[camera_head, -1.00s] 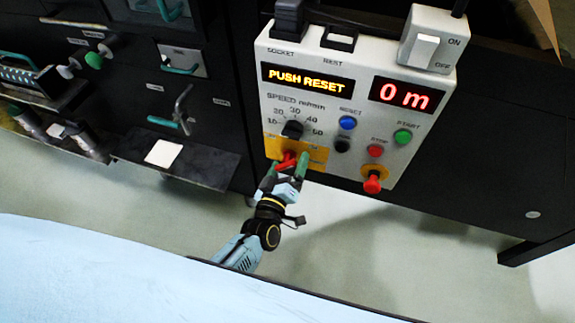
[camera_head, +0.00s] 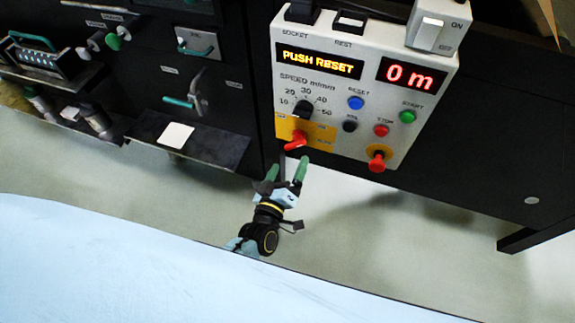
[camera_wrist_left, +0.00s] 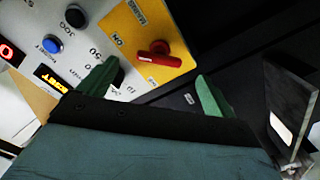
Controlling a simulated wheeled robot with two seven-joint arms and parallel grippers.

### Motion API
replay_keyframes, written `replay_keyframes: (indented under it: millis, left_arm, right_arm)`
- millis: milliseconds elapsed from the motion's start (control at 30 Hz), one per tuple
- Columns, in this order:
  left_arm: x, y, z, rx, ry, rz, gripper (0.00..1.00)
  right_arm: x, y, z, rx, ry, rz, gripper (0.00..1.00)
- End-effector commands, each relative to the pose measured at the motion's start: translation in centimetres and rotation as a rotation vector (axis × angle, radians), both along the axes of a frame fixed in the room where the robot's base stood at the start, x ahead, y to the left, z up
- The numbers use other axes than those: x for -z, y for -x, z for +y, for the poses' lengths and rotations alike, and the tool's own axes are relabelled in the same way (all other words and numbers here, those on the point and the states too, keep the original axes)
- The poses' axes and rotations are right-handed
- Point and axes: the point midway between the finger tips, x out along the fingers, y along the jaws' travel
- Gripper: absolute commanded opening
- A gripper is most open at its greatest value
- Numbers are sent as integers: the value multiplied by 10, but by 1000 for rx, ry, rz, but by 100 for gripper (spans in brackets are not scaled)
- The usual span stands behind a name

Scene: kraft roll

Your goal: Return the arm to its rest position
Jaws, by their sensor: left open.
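My left gripper (camera_head: 287,172) is open and empty, with green fingertips, just below the control panel (camera_head: 345,152). In the left wrist view its two fingers (camera_wrist_left: 155,90) stand wide apart. The red rotary handle (camera_head: 296,141) on the yellow plate (camera_head: 322,137) is just above the fingertips and apart from them. In the left wrist view the red handle (camera_wrist_left: 154,51) lies beyond the gap between the fingers. My right gripper does not show.
The panel displays read "PUSH RESET" (camera_head: 318,60) and "0 m" (camera_head: 409,74). A red emergency knob (camera_head: 377,160) sticks out at the lower right. A dark cabinet with a shelf (camera_head: 216,150) stands at left. Open floor (camera_head: 345,235) lies below the panel.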

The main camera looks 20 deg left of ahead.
Motion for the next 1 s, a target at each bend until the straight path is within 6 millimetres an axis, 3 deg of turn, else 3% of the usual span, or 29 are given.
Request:
replay_keyframes:
  millis: [400, 567, 667, 767, 867, 1000]
  left_arm:
    - [1, 0, 0, 2, -3, 5, 91]
    - [16, 17, 1, 43, -81, 109, 91]
    - [41, 46, 5, 108, -189, 257, 91]
    - [70, 91, 14, 194, -317, 443, 91]
    - [95, 145, 29, 287, -440, 630, 91]
    - [117, 234, 58, 426, -598, 892, 91]
  right_arm:
    - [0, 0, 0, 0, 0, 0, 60]
    - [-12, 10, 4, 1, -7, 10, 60]
    - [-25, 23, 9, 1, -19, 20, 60]
    - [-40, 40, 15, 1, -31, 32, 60]
    - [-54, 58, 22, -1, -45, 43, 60]
    - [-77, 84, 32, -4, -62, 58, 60]
